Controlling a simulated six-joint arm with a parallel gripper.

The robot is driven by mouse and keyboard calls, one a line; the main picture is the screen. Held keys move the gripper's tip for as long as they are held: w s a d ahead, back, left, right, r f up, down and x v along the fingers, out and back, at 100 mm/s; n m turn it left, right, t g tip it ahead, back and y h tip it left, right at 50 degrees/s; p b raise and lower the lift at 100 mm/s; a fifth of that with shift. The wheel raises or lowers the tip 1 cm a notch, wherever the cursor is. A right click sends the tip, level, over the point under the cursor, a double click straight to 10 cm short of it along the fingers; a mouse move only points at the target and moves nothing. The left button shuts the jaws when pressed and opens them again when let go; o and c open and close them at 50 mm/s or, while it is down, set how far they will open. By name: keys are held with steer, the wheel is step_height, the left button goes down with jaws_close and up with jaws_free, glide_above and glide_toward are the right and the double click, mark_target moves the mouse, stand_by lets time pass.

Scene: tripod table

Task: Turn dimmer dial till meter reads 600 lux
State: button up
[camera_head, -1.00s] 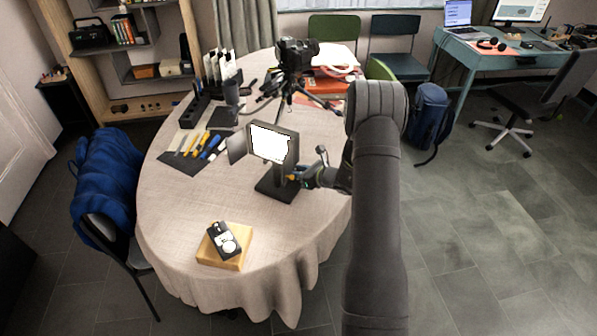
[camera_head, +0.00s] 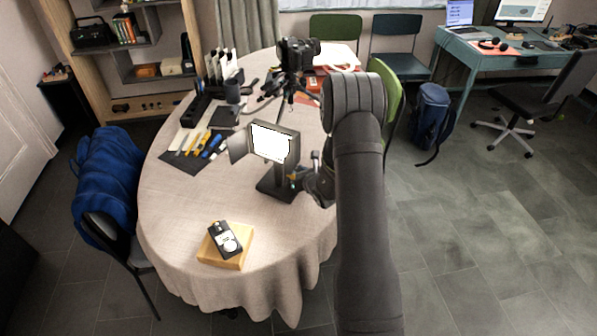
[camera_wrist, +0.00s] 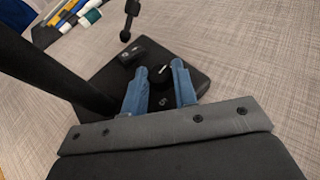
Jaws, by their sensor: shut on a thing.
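The lamp with a bright square panel (camera_head: 270,144) stands on a dark base (camera_head: 279,188) on the round table. The black dimmer dial (camera_wrist: 160,75) sits on that base in the wrist view, where white marks show beside it. My gripper (camera_wrist: 160,78) has its blue fingers around the dial and is shut on it. In the head view my gripper (camera_head: 299,180) is at the right side of the lamp's post, partly hidden by my wrist. The light meter (camera_head: 225,239) lies on a wooden block (camera_head: 238,256) at the table's front. Its reading is too small to make out.
Several tools lie on a dark mat (camera_head: 193,150) at the left. A camera on a tripod (camera_head: 296,57) stands behind the lamp. The cloth-covered table (camera_head: 180,210) is clear between the lamp and the meter.

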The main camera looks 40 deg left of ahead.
stand_by(0.3)
steer(key=o, duration=1)
steer(key=shift+d, duration=0.1)
steer(key=v, duration=1.7)
steer(key=shift+s, duration=0.15)
steer(key=shift+r, duration=0.1)
